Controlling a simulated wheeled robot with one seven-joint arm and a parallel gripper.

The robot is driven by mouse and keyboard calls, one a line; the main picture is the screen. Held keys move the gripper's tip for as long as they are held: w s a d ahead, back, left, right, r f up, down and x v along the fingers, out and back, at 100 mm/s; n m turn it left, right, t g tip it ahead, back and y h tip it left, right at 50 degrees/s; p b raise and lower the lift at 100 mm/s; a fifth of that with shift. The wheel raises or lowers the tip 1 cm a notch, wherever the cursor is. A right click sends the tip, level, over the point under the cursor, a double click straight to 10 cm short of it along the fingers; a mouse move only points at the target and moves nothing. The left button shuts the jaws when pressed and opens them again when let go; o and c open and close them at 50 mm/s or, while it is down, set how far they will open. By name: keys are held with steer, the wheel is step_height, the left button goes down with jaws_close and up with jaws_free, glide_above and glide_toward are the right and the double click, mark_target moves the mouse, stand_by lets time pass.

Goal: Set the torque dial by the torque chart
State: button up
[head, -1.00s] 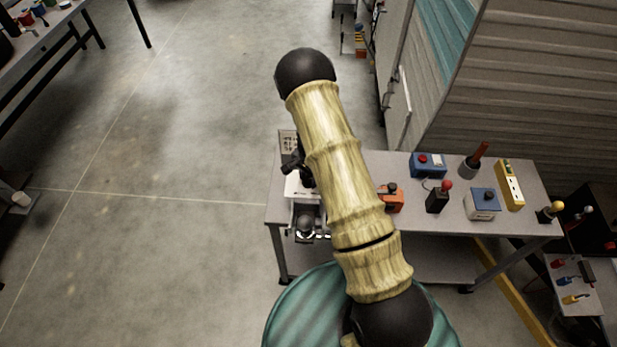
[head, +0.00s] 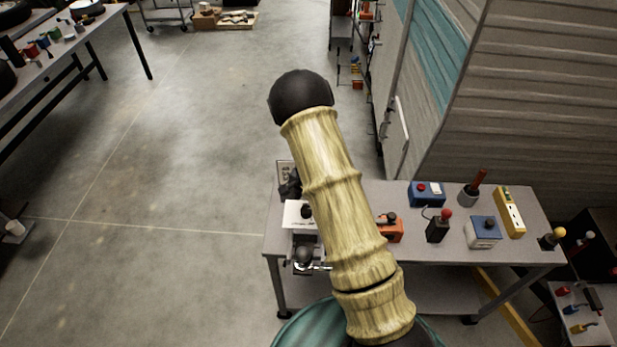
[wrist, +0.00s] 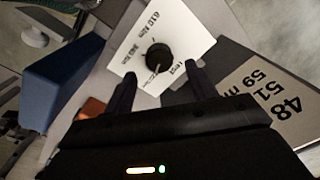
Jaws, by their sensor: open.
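The black torque dial (wrist: 159,57) sits on a white plate (wrist: 190,27) with printed labels around it. A pale pointer mark on the knob points toward the bottom of the wrist view. My gripper (wrist: 158,86) is open and empty, its two dark fingers apart on the near side of the dial. I cannot tell its height above the plate. A grey chart (wrist: 262,92) with large upside-down figures, among them 48, 51 and 59, lies at the right and is partly cut off. In the head view, the white plate (head: 291,213) is at the bench's left end; my arm hides part of it.
The bench (head: 444,195) also holds an orange box (head: 392,231), blue-topped boxes (head: 425,194) (head: 484,231), a red-knobbed lever (head: 439,226) and a yellow strip (head: 510,212). The camper wall (head: 530,90) rises behind it. Open floor (head: 190,150) lies to the left.

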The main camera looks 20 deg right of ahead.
step_height(320, 180, up, 13)
steer(key=b, duration=0.2)
steer(key=shift+s+d+r, duration=0.15)
steer(key=shift+s+d, duration=0.05)
steer(key=shift+s, duration=0.1)
steer(key=s+r+n+t, duration=0.1)
steer(key=s+r+n, duration=0.2)
steer(key=s, duration=0.7)
steer(key=s+r+n+t, duration=0.1)
steer(key=s+r+n, duration=0.3)
steer(key=s+n, duration=0.3)
steer(key=s, duration=0.3)
steer(key=shift+a+r+n, duration=0.3)
steer(key=shift+a+n, duration=0.1)
